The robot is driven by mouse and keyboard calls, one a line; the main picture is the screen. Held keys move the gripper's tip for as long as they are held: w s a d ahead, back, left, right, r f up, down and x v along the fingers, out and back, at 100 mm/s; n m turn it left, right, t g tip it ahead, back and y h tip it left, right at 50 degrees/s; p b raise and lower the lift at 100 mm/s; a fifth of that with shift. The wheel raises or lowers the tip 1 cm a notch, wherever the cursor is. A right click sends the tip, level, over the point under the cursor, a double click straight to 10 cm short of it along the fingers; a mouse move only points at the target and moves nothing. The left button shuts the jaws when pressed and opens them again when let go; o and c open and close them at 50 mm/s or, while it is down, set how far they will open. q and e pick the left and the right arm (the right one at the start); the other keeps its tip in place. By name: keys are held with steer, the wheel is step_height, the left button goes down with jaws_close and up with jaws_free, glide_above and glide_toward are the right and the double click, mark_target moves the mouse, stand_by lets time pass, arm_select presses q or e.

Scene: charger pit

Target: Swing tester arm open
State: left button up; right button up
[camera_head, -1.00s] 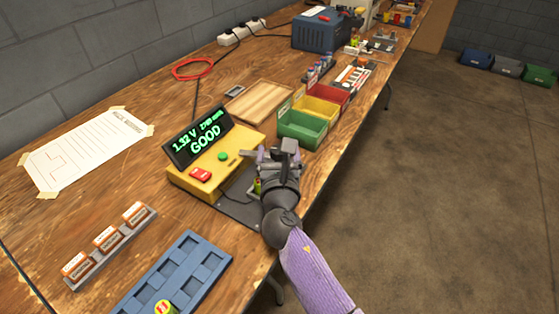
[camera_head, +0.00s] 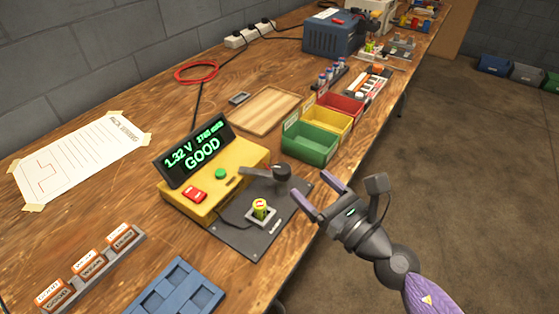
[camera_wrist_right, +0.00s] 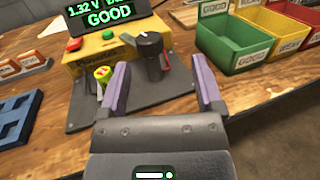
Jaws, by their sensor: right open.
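The yellow battery tester (camera_head: 238,188) stands on a dark plate, its display reading 1.32 V and GOOD in green. A yellow-green battery (camera_head: 260,208) stands upright in a small cradle on the plate; it also shows in the right wrist view (camera_wrist_right: 103,76). The tester arm (camera_head: 258,170) points right from the body, its black knob (camera_head: 281,172) beside the battery and not over it. The knob also shows in the right wrist view (camera_wrist_right: 150,42). My right gripper (camera_head: 310,184) is open and empty, right of the plate, apart from the knob. My left gripper is out of view.
Green (camera_head: 310,145), yellow (camera_head: 325,122) and red (camera_head: 342,105) bins stand behind the tester to the right. A wooden tray (camera_head: 264,110) lies behind it. A blue slotted tray (camera_head: 175,292) is in front. Free floor lies right of the table edge.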

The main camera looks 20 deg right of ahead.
mark_target(276, 164)
steer(key=shift+n+g+y, duration=0.6)
steer(key=shift+y, duration=0.1)
steer(key=x, duration=0.6)
steer(key=p+x, duration=0.1)
steer(key=x, duration=0.2)
steer(key=shift+w+a, duration=0.1)
steer(key=shift+a, duration=0.35)
jaws_close()
